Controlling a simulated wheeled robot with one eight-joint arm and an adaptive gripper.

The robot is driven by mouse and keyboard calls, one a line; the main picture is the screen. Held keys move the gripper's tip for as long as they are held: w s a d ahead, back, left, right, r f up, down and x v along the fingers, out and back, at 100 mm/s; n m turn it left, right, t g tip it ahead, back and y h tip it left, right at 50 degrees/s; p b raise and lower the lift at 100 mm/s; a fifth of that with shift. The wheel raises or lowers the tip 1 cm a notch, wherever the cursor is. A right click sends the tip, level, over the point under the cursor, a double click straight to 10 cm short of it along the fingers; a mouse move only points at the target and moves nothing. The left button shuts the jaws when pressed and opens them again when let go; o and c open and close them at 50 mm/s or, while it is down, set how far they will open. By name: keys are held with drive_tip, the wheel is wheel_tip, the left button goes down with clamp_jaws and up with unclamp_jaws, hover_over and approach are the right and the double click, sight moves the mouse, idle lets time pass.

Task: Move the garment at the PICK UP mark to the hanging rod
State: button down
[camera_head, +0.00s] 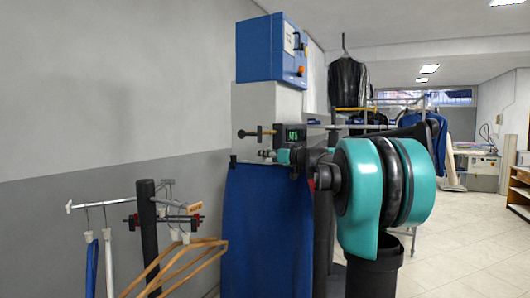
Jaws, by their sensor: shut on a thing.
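A blue garment (265,235) hangs flat in the middle of the view, its lower end cut off by the picture edge. A small dark clip shows at its top left corner. My gripper (268,155) is small and partly hidden at the garment's top edge, at the end of my teal and black arm; it appears shut on the garment's hanger, though the fingers are hard to make out. A light metal hanging rod (125,195) stands at the left on a dark post, apart from the garment. The PICK UP mark is not in view.
Wooden hangers (185,262) and narrow blue and white items (92,268) hang from the left rod. A grey machine (265,108) with a blue control box (272,48) rises behind the garment. More clothes hang farther back right. The tiled floor (455,255) at right is open.

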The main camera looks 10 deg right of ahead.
drive_tip(key=shift+f, duration=0.3)
drive_tip(key=shift+f, duration=0.2)
idle(0.7)
drive_tip(key=c, duration=1.3)
unclamp_jaws()
drive_tip(key=v, duration=1.2)
drive_tip(key=shift+s+d, duration=1.6)
drive_tip(key=shift+d, duration=0.55)
drive_tip(key=shift+s+d, duration=1.55)
drive_tip(key=shift+d, duration=0.6)
drive_tip(key=shift+s+d, duration=1.6)
drive_tip(key=shift+d, duration=0.55)
